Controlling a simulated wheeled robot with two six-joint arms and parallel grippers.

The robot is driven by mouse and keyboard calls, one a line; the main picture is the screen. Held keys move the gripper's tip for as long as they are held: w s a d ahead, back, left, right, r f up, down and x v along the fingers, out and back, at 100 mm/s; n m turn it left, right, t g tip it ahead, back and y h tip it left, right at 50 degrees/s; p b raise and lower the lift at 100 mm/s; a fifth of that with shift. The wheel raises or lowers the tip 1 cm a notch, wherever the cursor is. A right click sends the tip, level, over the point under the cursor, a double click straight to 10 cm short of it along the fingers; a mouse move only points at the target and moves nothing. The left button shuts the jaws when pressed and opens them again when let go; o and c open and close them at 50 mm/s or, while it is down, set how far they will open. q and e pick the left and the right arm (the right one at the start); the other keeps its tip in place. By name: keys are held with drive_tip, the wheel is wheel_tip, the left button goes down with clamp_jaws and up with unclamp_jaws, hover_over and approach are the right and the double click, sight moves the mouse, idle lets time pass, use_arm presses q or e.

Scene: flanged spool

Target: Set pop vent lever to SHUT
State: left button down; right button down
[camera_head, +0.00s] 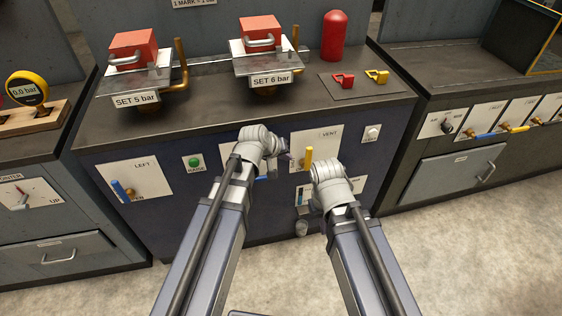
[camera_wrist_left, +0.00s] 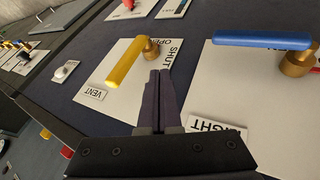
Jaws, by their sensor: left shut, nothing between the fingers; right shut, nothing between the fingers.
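The vent lever has a yellow handle (camera_head: 308,156) on the white VENT panel and stands roughly upright in the head view. In the left wrist view the yellow handle (camera_wrist_left: 127,63) runs from its brass pivot (camera_wrist_left: 151,48) toward the VENT label. The OPEN and SHUT words (camera_wrist_left: 167,50) are beside the pivot, on the side away from the handle; part of the lettering is covered. My left gripper (camera_head: 288,154) is shut and empty, just beside the lever; its fingertips (camera_wrist_left: 160,74) appear apart from the handle. My right gripper (camera_head: 304,226) hangs lower, its fingers mostly hidden.
A blue lever (camera_wrist_left: 262,40) on the neighbouring RIGHT panel lies close to my left gripper. A LEFT panel with another blue lever (camera_head: 121,190) and a green button (camera_head: 194,162) are further left. A white knob (camera_head: 373,132) is right of the VENT panel. The bench top (camera_head: 330,103) overhangs above.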

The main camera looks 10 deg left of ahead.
sight(307, 157)
use_arm(q)
drive_tip(key=shift+w+d+f, duration=0.1)
drive_tip(key=shift+w+d, duration=0.2)
drive_tip(key=shift+d, duration=0.35)
drive_tip(key=shift+w+d+f, duration=0.1)
drive_tip(key=shift+w+d, duration=0.2)
drive_tip(key=shift+d, duration=0.4)
drive_tip(key=shift+w+d+f, duration=0.1)
drive_tip(key=shift+w+d, duration=0.2)
drive_tip(key=shift+d, duration=0.35)
use_arm(e)
drive_tip(key=shift+f, duration=0.25)
